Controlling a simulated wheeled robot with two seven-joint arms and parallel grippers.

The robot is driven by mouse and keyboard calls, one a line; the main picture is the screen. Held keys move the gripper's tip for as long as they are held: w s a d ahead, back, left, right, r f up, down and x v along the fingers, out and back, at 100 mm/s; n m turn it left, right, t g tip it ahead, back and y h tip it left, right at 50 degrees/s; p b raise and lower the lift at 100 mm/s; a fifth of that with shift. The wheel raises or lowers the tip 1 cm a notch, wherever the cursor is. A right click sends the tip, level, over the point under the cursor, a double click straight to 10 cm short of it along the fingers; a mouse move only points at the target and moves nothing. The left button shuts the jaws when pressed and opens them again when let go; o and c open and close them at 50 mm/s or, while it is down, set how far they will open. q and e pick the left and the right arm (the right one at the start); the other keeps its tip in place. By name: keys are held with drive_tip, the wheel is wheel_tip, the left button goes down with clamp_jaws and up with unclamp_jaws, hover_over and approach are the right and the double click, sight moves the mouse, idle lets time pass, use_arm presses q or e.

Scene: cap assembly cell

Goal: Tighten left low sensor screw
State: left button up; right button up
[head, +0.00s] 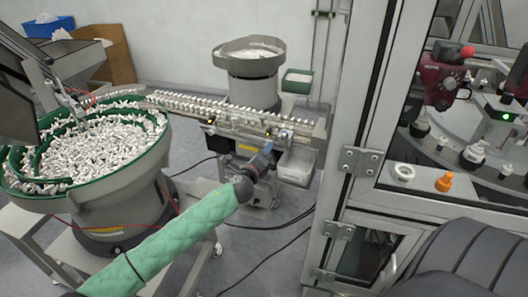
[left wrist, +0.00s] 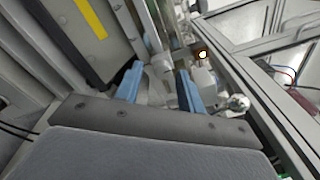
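My left gripper (head: 267,148) reaches to the front of the feeder rail (head: 240,122) in the head view, with its fingertips close to the rail's side. In the left wrist view the two blue fingers of this gripper (left wrist: 160,88) stand apart, with nothing clearly held between them. A small sensor block with a lit orange-white spot (left wrist: 203,55) is just beyond the right finger. A round silver knob, perhaps a screw head (left wrist: 238,102), sits to the right of that finger, apart from it. I cannot tell which part is the left low sensor screw. My right gripper is out of view.
A green-rimmed bowl (head: 160,140) full of white caps stands at left, and a grey bowl feeder (head: 250,65) behind the rail. A white bin (head: 297,165) hangs right of my gripper. A framed machine cabinet (head: 335,150) bounds the right side.

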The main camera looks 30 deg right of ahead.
use_arm(q)
drive_tip(key=shift+r, duration=0.1)
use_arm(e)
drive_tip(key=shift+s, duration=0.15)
use_arm(q)
drive_tip(key=shift+a, duration=0.1)
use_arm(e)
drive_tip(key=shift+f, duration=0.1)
use_arm(q)
drive_tip(key=b+v, duration=0.2)
drive_tip(key=v, duration=0.5)
drive_tip(key=shift+a+b, duration=0.3)
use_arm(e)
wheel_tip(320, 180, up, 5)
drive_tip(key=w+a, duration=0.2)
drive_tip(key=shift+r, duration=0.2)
use_arm(q)
drive_tip(key=shift+s, duration=0.15)
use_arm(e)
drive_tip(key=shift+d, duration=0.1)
